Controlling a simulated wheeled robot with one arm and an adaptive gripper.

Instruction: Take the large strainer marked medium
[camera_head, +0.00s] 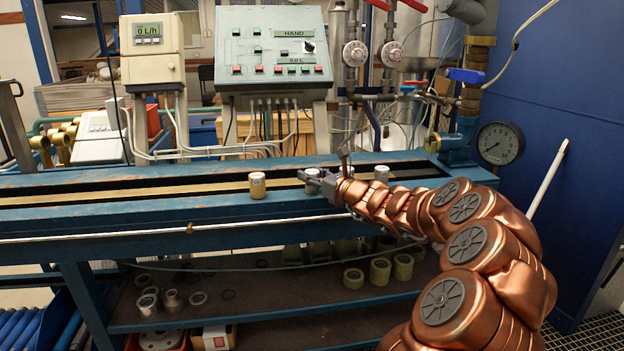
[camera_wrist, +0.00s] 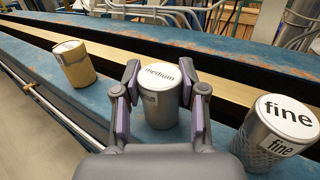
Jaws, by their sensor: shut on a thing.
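The strainer marked "medium" (camera_wrist: 160,105) is a grey metal cylinder with a white lid, upright on the blue bench in the wrist view. My gripper (camera_wrist: 160,82) has a finger on each side of it and is shut on it. In the head view, my gripper (camera_head: 318,184) is at the bench slot, and its fingers partly hide this strainer. The strainer marked "fine" (camera_wrist: 268,138) stands to its right, with a mesh side. A tan strainer (camera_wrist: 74,68) stands to the left, also visible in the head view (camera_head: 257,187); its marking is not readable.
The blue bench (camera_head: 180,212) has a long slot. A control panel (camera_head: 273,55) and a flow meter (camera_head: 151,45) stand behind it. Pipes and a pressure gauge (camera_head: 501,143) are at the right. Several cylinders sit on the lower shelf (camera_head: 250,300). The bench's left part is clear.

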